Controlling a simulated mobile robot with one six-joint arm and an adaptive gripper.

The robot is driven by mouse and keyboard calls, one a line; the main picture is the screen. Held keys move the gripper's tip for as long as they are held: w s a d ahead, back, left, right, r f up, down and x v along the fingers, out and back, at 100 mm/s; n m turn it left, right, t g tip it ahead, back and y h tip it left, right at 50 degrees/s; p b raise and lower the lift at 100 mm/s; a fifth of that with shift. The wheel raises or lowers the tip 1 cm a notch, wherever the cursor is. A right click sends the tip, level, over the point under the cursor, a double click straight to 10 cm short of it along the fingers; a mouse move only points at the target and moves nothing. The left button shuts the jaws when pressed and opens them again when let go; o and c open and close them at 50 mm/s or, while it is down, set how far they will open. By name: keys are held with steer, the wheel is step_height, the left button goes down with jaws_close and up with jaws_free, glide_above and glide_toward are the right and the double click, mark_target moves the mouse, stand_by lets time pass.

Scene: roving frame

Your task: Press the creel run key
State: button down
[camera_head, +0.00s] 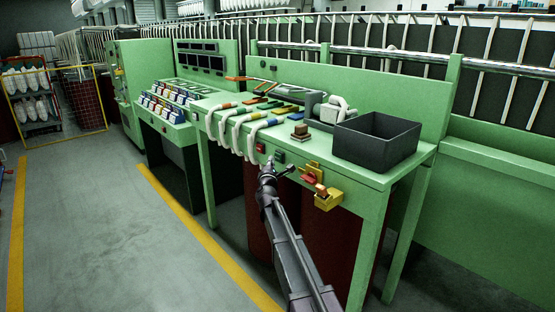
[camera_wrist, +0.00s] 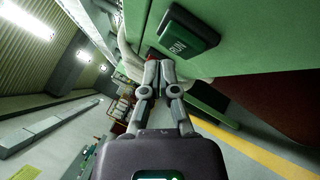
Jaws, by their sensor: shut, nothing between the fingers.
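The run key is a dark green block (camera_head: 280,156) on the light green front panel of the bench, just right of a red key (camera_head: 260,148). In the wrist view the run key (camera_wrist: 190,32) shows large at the top, with RUN lettering on its face. My gripper (camera_head: 268,166) is in front of this panel, just below the two keys. In the wrist view its fingertips (camera_wrist: 159,64) are together and empty, below and left of the run key and apart from it. A red patch behind the fingertips is partly hidden.
A dark open bin (camera_head: 375,150) stands on the bench top (camera_head: 325,152). White looped hoses (camera_head: 224,128) hang over the front edge left of the keys. Yellow and orange fittings (camera_head: 322,190) stick out from the panel at right. The floor (camera_head: 90,220) at left is clear.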

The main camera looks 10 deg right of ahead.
steer(key=shift+w+d, duration=0.4)
steer(key=shift+d, duration=0.35)
stand_by(1.2)
steer(key=shift+a, duration=0.1)
stand_by(0.4)
steer(key=shift+s+a, duration=0.45)
steer(key=shift+a, duration=0.2)
steer(key=shift+a, duration=0.1)
steer(key=a, duration=0.1)
steer(key=s+a, duration=0.2)
steer(key=a, duration=0.1)
steer(key=shift+s, duration=0.25)
stand_by(0.4)
stand_by(0.5)
